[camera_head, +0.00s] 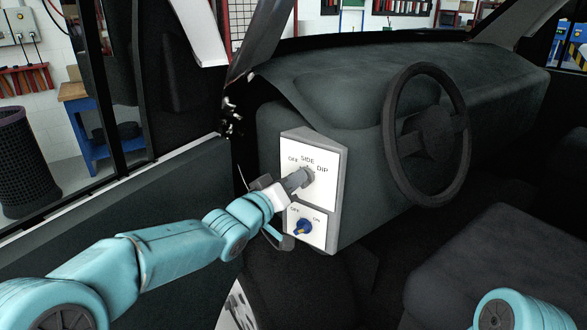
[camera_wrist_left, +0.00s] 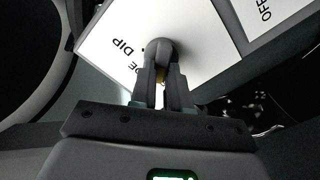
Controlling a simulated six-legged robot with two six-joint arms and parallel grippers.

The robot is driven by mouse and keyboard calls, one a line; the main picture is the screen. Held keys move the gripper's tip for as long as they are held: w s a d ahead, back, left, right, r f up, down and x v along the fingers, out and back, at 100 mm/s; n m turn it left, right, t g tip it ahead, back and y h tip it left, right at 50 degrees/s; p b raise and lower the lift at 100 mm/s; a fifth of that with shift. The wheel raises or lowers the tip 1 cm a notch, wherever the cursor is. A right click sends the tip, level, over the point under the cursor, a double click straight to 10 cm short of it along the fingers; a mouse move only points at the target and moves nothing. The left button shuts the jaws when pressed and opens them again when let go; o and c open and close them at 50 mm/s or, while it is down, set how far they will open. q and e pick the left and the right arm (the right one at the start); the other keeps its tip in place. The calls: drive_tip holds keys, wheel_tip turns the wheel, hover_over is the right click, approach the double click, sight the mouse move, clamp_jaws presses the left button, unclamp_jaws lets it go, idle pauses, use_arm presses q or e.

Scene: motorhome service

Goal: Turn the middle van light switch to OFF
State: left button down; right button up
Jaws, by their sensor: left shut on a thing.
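A white switch panel (camera_head: 318,192) in a grey housing stands on the dashboard's left end. Its upper dial is marked OFF, SIDE and DIP. My left gripper (camera_head: 302,178) reaches this dial from the lower left and mostly covers its knob. In the left wrist view, the fingers (camera_wrist_left: 161,88) are closed on a dark grey rounded knob (camera_wrist_left: 160,48), with DIP and part of SIDE beside it. I cannot tell which mark the knob points to. Below it is a blue and yellow knob (camera_head: 303,227) with OFF and ON marks, apart from the gripper. My right gripper is out of view.
The steering wheel (camera_head: 430,135) is right of the panel, in front of the dark dashboard (camera_head: 340,85). A dark seat (camera_head: 500,215) fills the lower right. The door (camera_head: 130,210) is at left. A blue workbench (camera_head: 85,125) and a dark bin (camera_head: 25,160) stand outside.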

use_arm(q)
drive_tip(key=shift+n+p, duration=0.95)
drive_tip(key=shift+n, duration=0.65)
drive_tip(key=c, duration=1.1)
unclamp_jaws()
drive_tip(key=shift+w+f, duration=0.1)
drive_tip(key=shift+w, duration=0.05)
drive_tip(key=shift+a, duration=0.1)
drive_tip(key=b+v, duration=0.3)
drive_tip(key=v, duration=1.3)
drive_tip(key=shift+b, duration=0.3)
